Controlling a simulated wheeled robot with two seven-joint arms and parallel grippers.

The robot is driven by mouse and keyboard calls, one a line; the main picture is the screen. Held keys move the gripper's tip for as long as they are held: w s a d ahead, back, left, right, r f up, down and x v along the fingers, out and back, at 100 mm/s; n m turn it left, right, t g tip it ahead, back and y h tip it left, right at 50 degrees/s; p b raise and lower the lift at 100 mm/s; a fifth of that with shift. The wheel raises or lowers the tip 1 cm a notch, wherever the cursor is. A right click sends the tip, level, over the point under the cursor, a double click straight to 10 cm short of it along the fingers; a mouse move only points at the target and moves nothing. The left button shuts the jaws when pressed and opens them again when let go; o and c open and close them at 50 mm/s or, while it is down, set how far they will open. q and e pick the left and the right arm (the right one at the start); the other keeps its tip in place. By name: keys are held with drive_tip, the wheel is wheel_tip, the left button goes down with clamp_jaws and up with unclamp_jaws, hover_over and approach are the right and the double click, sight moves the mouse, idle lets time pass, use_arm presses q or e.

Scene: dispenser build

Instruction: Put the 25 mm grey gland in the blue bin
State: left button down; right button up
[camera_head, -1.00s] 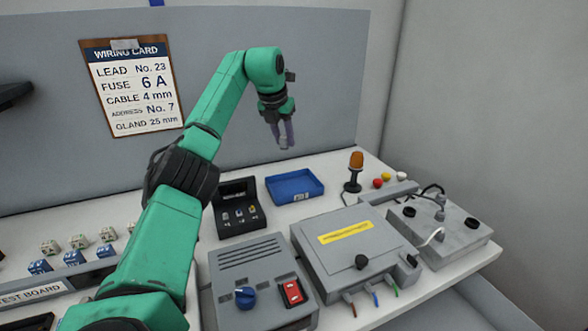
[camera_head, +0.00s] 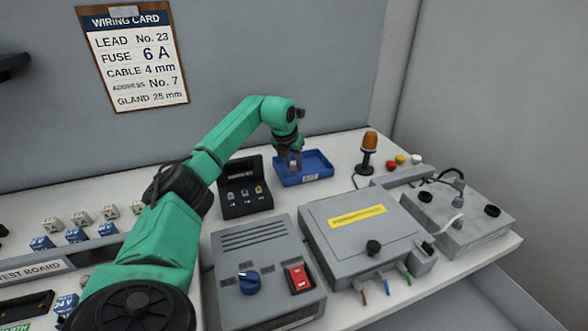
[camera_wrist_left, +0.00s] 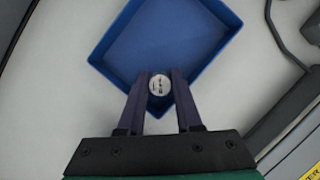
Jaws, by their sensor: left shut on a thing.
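The blue bin (camera_head: 318,166) stands on the white table at the back, and it fills the upper middle of the left wrist view (camera_wrist_left: 165,35). My left gripper (camera_head: 295,164) points down over the bin's near-left part. In the left wrist view its two fingers (camera_wrist_left: 159,88) are shut on a small round grey gland (camera_wrist_left: 159,85), seen end-on, over the bin's near corner. The marking on the gland is too small to read. In the head view the gland is hard to make out between the fingers. My right gripper is in neither view.
A black holder (camera_head: 245,186) with several small parts stands left of the bin. An orange beacon lamp (camera_head: 368,150) stands to its right. A grey box with a yellow label (camera_head: 357,216) and a grey unit with a blue knob (camera_head: 265,265) stand in front.

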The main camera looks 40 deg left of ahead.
use_arm(q)
drive_tip(key=shift+w+a+f, duration=0.1)
drive_tip(key=shift+f, duration=0.95)
drive_tip(key=c, duration=0.6)
unclamp_jaws()
drive_tip(key=v, duration=1.2)
